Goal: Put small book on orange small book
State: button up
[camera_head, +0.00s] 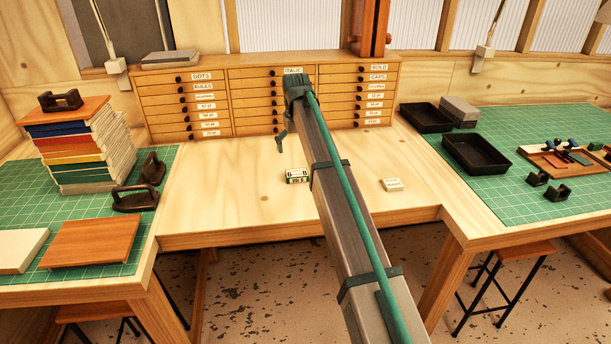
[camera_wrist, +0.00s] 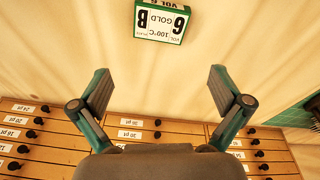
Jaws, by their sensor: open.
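My gripper (camera_wrist: 160,88) is open and empty, with its two fingers spread above the middle table. In the head view my arm hides most of it, and one finger shows beside the arm. A small green and white box marked 6, B and VOL 6 (camera_head: 297,175) lies on the table; it also shows in the wrist view (camera_wrist: 160,20), apart from and beyond the fingertips. A stack of books (camera_head: 85,145) with blue, red, orange and yellow spines stands on the left mat. A flat orange-brown book or board (camera_head: 92,242) lies in front of it. I cannot tell which items are the two named small books.
A small cream block (camera_head: 392,185) lies right of my arm. A drawer cabinet (camera_head: 268,100) stands behind the table. Dark clamps or weights (camera_head: 136,198) sit beside the stack. Black trays (camera_head: 476,154) and tools are on the right mat. The middle table is largely clear.

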jog(key=s+m, duration=0.1)
jog(key=m, duration=0.1)
jog(key=p, duration=0.1)
send_over(297, 173)
jog(key=f, duration=0.5)
jog(key=shift+s+f, duration=0.3)
jog(key=shift+f, duration=0.05)
jog(key=shift+w+f+p, duration=0.15)
jog(key=shift+f+p, duration=0.5)
jog(key=shift+f, duration=0.65)
jog(key=shift+w+f+p, duration=0.15)
jog(key=shift+f+p, duration=0.5)
jog(key=shift+f, duration=0.65)
jog(key=c, duration=1.1)
jog(key=shift+r, duration=0.1)
jog(key=shift+c, duration=0.2)
